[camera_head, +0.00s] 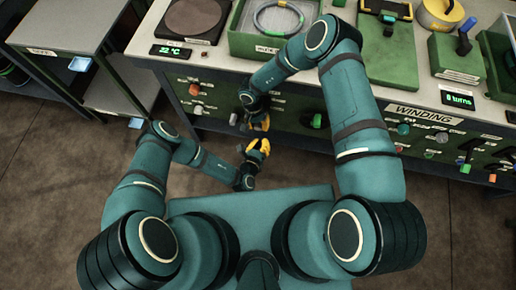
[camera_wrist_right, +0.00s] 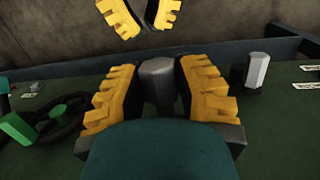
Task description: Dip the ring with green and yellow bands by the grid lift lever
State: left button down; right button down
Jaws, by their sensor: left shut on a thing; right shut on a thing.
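The ring (camera_head: 275,35) with green and yellow bands lies in the green-walled tray (camera_head: 234,42) at the bench's back edge, apart from both grippers. My right gripper (camera_head: 258,121) is at the bench's front panel, below the tray. In the right wrist view its yellow fingers (camera_wrist_right: 160,95) are shut around a grey lever knob (camera_wrist_right: 157,72); I cannot read its label. My left gripper (camera_head: 258,147) is in front of the panel, just below the right one. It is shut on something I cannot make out. Its fingertips also show in the right wrist view (camera_wrist_right: 140,14).
A round dark plate (camera_head: 193,15) with a 22 °C display is left of the tray. A green stand (camera_head: 386,50) and a winding station (camera_head: 455,60) are to its right. Several knobs line the front panel (camera_head: 340,125). A grey shelf unit (camera_head: 60,35) stands left.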

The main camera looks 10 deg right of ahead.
pick_arm(q)
jog(key=shift+w+a+r, duration=0.1)
jog(key=shift+w+r, duration=0.6)
jog(key=shift+w, duration=0.2)
jog(key=shift+w+r, duration=0.65)
jog(key=shift+w, duration=0.25)
